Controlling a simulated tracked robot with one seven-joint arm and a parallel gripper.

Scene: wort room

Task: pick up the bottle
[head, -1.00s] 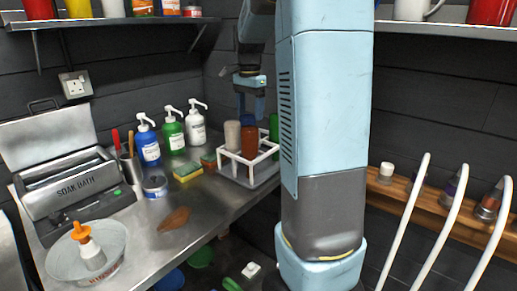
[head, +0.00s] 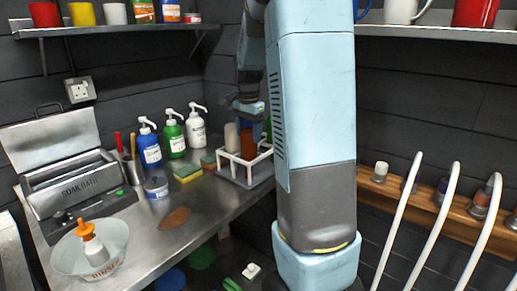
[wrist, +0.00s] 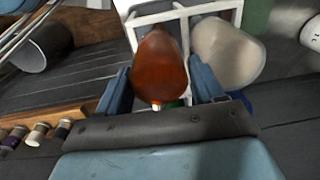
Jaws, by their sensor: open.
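An amber-brown bottle (head: 248,141) stands in a white rack (head: 226,172) on the metal counter. In the wrist view, the amber bottle (wrist: 160,65) lies between the two blue fingers of my gripper (wrist: 160,90). The fingers are open, one on each side, with gaps visible. In the head view, my gripper (head: 250,112) is at the upper part of the bottle and partly hides it. A pale bottle (head: 231,138) stands to its left in the rack, and also shows close to a finger in the wrist view (wrist: 230,48).
A green item, mostly hidden, is in the rack's right part. Sponges (head: 187,174) and pump bottles (head: 174,138) stand left of the rack.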

